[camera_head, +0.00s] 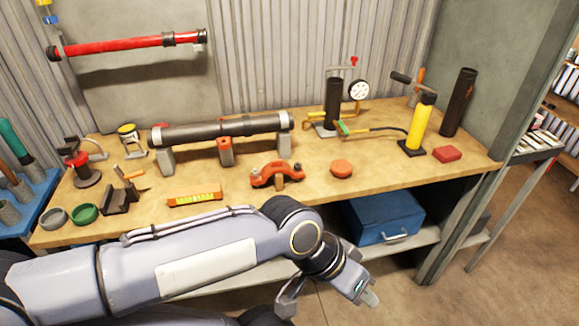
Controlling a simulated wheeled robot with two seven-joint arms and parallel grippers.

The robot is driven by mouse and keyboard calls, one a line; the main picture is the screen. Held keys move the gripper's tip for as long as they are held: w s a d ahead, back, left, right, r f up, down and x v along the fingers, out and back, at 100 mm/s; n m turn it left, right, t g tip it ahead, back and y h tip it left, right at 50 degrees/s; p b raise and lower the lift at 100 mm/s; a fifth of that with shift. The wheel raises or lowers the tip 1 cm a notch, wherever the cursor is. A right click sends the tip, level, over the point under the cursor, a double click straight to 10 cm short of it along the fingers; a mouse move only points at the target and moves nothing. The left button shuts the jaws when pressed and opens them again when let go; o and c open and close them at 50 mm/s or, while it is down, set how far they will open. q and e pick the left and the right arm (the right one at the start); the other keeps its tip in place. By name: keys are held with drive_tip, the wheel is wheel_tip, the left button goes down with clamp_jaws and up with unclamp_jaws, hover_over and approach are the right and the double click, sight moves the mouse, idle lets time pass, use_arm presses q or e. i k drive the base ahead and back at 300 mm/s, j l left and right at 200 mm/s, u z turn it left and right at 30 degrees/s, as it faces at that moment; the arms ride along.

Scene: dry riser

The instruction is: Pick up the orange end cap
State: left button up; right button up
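The orange end cap (341,168) is a small, low, faceted disc lying flat on the wooden workbench (320,198), right of the middle. Nothing touches it. My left arm reaches in from the left across the front of the bench. My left gripper (328,298) hangs in front of the bench's front edge, below the cap in the picture and apart from it. Its fingers look spread, with nothing seen between them. My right gripper is not in view.
An orange clamp (277,174) lies left of the cap. A black pipe (220,131) rests on supports behind. A hand pump (420,124) and red block (447,154) stand to the right. A blue toolbox (384,219) sits on the shelf below. Bench in front of the cap is clear.

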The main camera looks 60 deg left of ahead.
sight(340, 168)
drive_tip(key=u, duration=1.6)
